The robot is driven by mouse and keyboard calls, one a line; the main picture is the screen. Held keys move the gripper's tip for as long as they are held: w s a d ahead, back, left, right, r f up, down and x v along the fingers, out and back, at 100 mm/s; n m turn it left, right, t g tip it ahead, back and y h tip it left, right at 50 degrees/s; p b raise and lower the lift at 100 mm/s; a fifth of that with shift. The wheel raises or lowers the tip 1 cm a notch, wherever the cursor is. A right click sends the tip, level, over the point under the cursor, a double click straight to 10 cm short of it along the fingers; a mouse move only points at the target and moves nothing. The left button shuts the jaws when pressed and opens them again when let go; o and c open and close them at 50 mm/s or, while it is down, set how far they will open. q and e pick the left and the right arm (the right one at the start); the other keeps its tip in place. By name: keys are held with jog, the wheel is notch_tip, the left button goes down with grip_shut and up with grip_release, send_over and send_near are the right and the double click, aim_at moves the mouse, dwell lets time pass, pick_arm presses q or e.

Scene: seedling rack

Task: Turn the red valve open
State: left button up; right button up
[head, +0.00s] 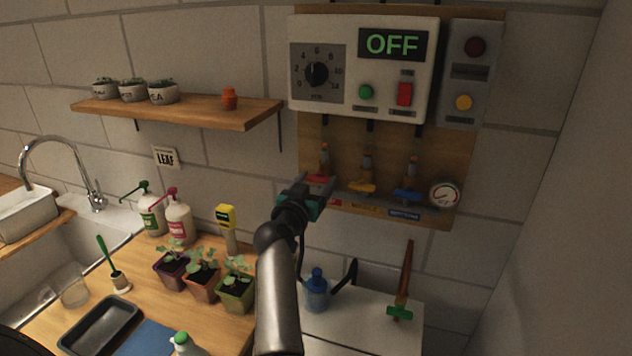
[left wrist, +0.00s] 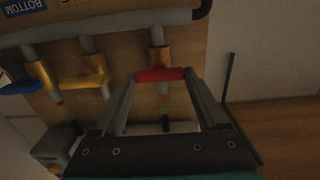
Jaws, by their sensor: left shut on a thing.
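The red valve (head: 317,179) is the leftmost of three valves on the wooden wall board. Its red handle lies across its upright pipe. In the left wrist view the red handle (left wrist: 160,74) sits between the two fingertips, one at each end. My left gripper (head: 313,190) is at the valve and shut on this handle; its fingers also show in the left wrist view (left wrist: 160,88). The gripper partly hides the handle in the head view. My right gripper is not in view.
A yellow valve (head: 362,188) and a blue valve (head: 407,195) stand close on the right, with a gauge (head: 445,195) beyond. A control box (head: 385,25) above reads OFF. Potted seedlings (head: 203,277) stand on the counter below left. A blue bottle (head: 317,290) stands below.

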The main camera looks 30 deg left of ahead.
pick_arm(q)
jog(key=shift+n, duration=0.4)
jog(key=n+p, duration=0.1)
jog(key=n, duration=0.2)
jog(key=shift+n+p, duration=0.4)
jog(key=n+p, duration=0.1)
jog(key=n, duration=0.3)
jog(key=shift+a, duration=0.1)
jog(key=n+p, duration=0.1)
jog(key=n, duration=0.4)
jog(key=shift+a+f+p, duration=0.1)
jog(key=shift+p, duration=0.25)
jog(key=shift+s+f+n+p, duration=0.1)
jog(key=shift+n+p, duration=0.3)
jog(key=shift+n, duration=1.9)
jog(key=o, duration=1.3)
jog(key=shift+s, duration=0.1)
